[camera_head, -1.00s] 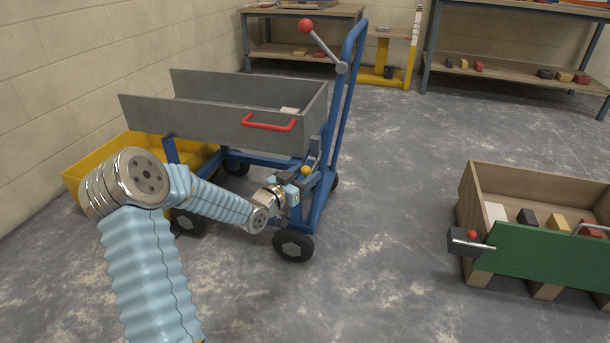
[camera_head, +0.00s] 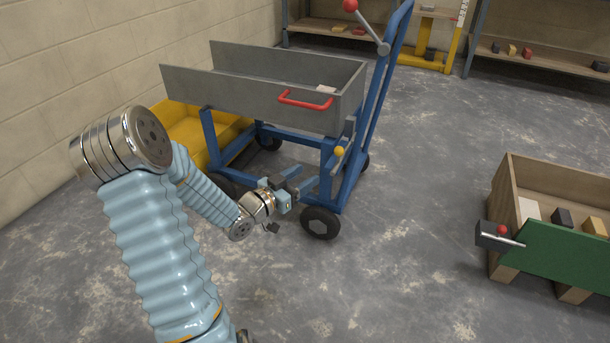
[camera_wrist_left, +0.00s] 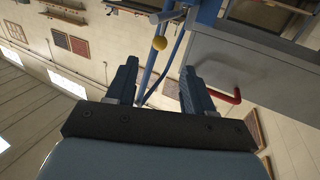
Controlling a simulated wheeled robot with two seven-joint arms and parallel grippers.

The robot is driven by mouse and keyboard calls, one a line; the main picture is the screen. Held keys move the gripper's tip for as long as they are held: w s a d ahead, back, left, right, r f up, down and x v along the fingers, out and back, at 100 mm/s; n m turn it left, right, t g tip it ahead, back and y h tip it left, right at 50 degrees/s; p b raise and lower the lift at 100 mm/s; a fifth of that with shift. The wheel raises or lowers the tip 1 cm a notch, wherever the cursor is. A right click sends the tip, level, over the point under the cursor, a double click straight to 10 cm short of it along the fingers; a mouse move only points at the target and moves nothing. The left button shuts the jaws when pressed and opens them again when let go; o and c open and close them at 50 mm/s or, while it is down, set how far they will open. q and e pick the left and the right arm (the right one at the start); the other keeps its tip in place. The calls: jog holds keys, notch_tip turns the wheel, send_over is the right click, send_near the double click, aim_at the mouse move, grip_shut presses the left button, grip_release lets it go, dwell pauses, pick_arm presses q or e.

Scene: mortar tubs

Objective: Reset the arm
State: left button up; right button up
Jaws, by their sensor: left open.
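My left arm comes in from the left in the head view, and its gripper (camera_head: 292,186) is low beside the blue cart frame (camera_head: 343,172). In the left wrist view the two fingers of this gripper (camera_wrist_left: 157,85) stand apart with nothing between them. A yellow ball knob (camera_head: 339,151) on the cart sits above and right of the gripper; it also shows beyond the fingers in the wrist view (camera_wrist_left: 159,43). The cart carries a grey tub (camera_head: 240,97) with a red handle (camera_head: 305,100). My right gripper is not in view.
A yellow tub (camera_head: 190,125) stands behind my left arm by the wall. A wooden crate (camera_head: 560,175) with a green front panel (camera_head: 560,258) and several blocks stands at the right. The floor between cart and crate is clear. Shelves stand at the back.

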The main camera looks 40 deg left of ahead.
pick_arm(q)
jog(key=shift+f, duration=0.1)
jog(key=w+d+f+n+g, duration=0.2)
jog(key=d+f+g, duration=0.1)
jog(key=d+f, duration=0.5)
jog(key=s+d+f+n+g+h, duration=0.1)
jog(key=s+d+f+g, duration=0.4)
jog(key=d+f, duration=0.3)
jog(key=s+d+f+n+g, duration=0.1)
jog(key=s+d+f+g, duration=0.35)
jog(key=d+f, duration=0.4)
jog(key=s+d+f+g+p, duration=0.1)
jog(key=s+d+f+g, duration=0.1)
jog(key=s, duration=0.3)
jog(key=s+d+f+g+p, duration=0.1)
jog(key=s+d+f+g, duration=0.15)
jog(key=s, duration=0.25)
notch_tip(320, 180, up, 12)
jog(key=p, duration=1.1)
jog(key=shift+a, duration=0.2)
